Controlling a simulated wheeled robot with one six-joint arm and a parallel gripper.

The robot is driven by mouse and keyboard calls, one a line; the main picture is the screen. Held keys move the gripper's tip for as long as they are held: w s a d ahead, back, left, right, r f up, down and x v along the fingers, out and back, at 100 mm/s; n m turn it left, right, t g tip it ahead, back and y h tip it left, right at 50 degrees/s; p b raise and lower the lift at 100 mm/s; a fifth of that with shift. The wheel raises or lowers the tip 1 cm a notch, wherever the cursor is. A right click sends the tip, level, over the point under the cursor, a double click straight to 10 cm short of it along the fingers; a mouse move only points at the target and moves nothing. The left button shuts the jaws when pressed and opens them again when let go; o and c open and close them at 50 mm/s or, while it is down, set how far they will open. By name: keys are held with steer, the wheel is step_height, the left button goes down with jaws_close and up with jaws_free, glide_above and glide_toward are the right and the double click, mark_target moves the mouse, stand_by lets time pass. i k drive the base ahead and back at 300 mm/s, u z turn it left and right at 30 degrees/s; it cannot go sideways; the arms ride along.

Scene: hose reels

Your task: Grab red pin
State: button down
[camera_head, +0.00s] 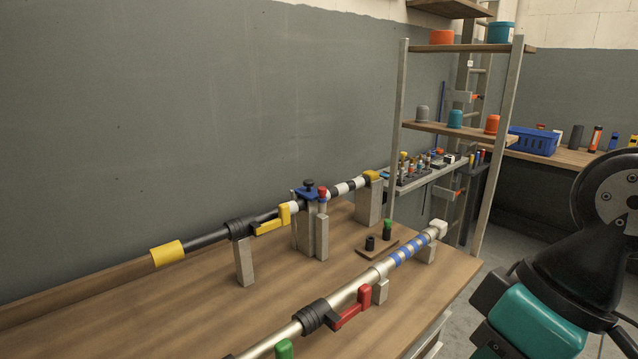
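A small red-topped pin (322,193) stands upright at the top of a grey post, next to a blue clamp with a dark knob (308,190) on the rear pole. It is the red part that looks most like a pin. A red lever-shaped part (352,308) is fixed to the front silver pole. My arm, black and teal, fills the lower right, apart from the table. The fingers of my gripper are not visible, so what it holds cannot be seen.
The wooden table (200,318) carries two long poles on grey blocks. A small board (390,250) with a black peg and a green-topped peg lies between them. A shelf rack (455,130) stands behind the table's right end. Bare tabletop lies at the lower left.

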mark_target(322, 190)
steer(key=z, duration=0.95)
steer(key=i, duration=1.65)
steer(key=u, duration=3.35)
